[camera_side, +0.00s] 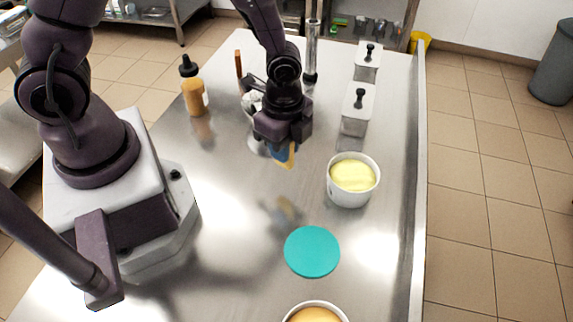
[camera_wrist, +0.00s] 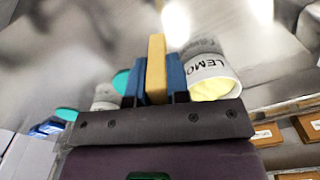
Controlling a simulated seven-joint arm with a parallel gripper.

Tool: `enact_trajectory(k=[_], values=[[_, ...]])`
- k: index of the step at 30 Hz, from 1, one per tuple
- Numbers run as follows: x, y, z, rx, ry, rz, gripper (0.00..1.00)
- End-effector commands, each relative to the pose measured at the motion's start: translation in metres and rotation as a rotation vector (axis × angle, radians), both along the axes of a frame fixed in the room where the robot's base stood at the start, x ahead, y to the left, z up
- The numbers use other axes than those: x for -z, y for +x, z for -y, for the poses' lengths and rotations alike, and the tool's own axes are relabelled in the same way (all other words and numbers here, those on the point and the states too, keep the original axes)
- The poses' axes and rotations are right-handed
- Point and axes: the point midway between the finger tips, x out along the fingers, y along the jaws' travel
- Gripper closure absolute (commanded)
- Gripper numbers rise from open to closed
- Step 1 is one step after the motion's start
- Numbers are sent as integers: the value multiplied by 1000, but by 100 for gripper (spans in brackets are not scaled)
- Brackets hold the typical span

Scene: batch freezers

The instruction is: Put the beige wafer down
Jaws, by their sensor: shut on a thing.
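The beige wafer (camera_wrist: 157,69) is gripped between the two blue fingers of my gripper (camera_wrist: 158,80) in the wrist view. In the side view my gripper (camera_side: 285,152) points down over the steel table, left of the lemon tub, and holds the wafer (camera_side: 290,160) above the surface. Only the wafer's lower end shows there; the fingers and gripper body hide the rest. Its blurred reflection shows on the table below.
A white tub of yellow filling (camera_side: 340,198), lettered "LEMO" in the wrist view (camera_wrist: 212,70), stands right of my gripper. A teal disc (camera_side: 312,251) lies in front. Another tub (camera_side: 316,305) is at the near edge. A sauce bottle (camera_side: 194,90) and lidded metal containers (camera_side: 357,108) stand farther back.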

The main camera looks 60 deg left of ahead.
Motion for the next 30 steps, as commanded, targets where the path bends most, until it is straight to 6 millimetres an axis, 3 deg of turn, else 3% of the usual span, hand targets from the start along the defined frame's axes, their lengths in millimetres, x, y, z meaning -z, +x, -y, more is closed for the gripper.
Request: enact_trajectory(k=[13, 26, 27, 30], values=[[55, 0, 0, -3, 2, -3, 100], [62, 1, 0, -4, 1, 1, 100], [62, 1, 0, -4, 1, 2, 79], [62, 1, 0, -4, 1, 2, 58]])
